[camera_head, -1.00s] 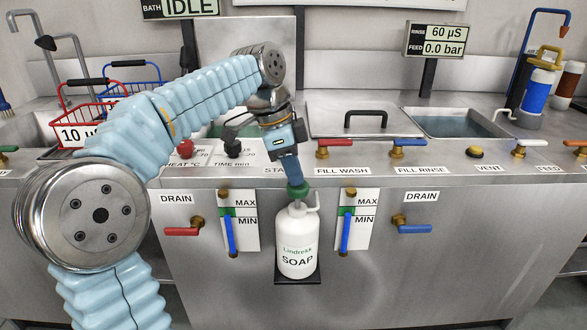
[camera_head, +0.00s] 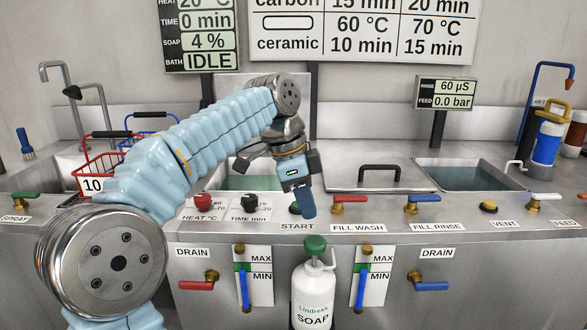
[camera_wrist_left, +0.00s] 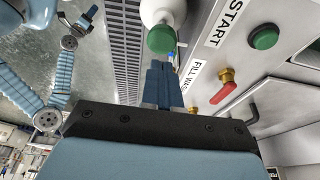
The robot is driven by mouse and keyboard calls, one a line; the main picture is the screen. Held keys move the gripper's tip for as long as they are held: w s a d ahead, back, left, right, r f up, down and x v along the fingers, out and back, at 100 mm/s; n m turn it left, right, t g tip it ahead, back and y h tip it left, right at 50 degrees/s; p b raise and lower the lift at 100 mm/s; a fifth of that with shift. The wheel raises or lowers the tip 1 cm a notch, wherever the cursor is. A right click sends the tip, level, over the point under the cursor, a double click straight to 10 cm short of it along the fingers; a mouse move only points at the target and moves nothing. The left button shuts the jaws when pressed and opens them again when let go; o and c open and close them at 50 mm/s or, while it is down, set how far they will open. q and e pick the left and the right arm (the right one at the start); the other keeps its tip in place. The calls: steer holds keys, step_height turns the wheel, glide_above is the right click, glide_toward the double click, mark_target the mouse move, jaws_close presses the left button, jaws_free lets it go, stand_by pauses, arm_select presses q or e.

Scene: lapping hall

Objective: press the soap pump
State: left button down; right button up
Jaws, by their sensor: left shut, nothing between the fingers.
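The soap pump is a white bottle (camera_head: 312,297) labelled SOAP at the front of the bench. Its green pump head (camera_head: 314,245) stands up, with a white spout to the right. My left gripper (camera_head: 308,213) is shut and empty, pointing down, a little above the pump head and apart from it. In the left wrist view the closed fingers (camera_wrist_left: 161,82) point toward the green head (camera_wrist_left: 161,40), with a gap between them. The bottle's base is cut off in the head view.
A green START button (camera_head: 295,208) is partly hidden behind the fingers. The red FILL WASH valve (camera_head: 350,208) and blue FILL RINSE valve (camera_head: 422,209) lie to the right. A red basket (camera_head: 97,166) stands at the left.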

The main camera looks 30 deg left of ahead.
arm_select(q)
steer(key=v, duration=0.6)
stand_by(0.8)
